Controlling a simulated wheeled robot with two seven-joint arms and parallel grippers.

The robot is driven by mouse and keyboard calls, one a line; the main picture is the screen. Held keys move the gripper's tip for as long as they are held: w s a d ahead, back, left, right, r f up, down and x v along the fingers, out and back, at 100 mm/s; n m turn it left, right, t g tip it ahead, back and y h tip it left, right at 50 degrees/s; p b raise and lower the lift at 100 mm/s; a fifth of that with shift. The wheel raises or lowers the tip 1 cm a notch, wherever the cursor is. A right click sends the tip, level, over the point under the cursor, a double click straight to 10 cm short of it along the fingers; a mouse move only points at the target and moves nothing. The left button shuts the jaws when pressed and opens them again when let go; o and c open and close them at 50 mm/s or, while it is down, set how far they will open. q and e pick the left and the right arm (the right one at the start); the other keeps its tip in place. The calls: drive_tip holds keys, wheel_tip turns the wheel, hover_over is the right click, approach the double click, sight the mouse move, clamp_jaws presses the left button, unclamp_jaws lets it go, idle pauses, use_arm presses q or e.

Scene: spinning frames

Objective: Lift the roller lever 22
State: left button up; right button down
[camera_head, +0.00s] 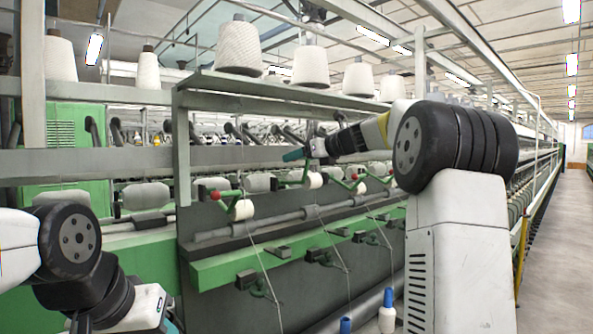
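Several green roller levers with red ball ends run along the spinning frame. The nearest lever (233,205) has its red ball at the left and a white roller beside it. Another lever (307,171) stands farther along, just below my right gripper, with more beyond it. I cannot read any numbers, so I cannot tell which is lever 22. My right gripper (293,156) reaches left over the machine, its teal fingertips just above that second lever and seemingly apart from it. Its opening is too small to make out. My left arm is at the lower left; its gripper is below the frame edge.
White yarn cones (239,46) stand on the upper shelf (275,88). A grey bar (270,225) and green rail (235,268) run along the machine front. Blue-tipped bobbins (387,317) stand at the bottom. A clear aisle (563,260) lies at the right.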

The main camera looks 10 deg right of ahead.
drive_tip(key=w+a+r, duration=0.2)
drive_tip(key=w+r, duration=0.2)
drive_tip(key=shift+a+r, duration=0.3)
drive_tip(key=shift+r, duration=0.1)
idle(0.4)
drive_tip(key=shift+c, duration=1)
unclamp_jaws()
drive_tip(key=shift+w, duration=0.1)
drive_tip(key=v, duration=0.7)
drive_tip(key=shift+s+d, duration=0.15)
drive_tip(key=shift+s, duration=0.25)
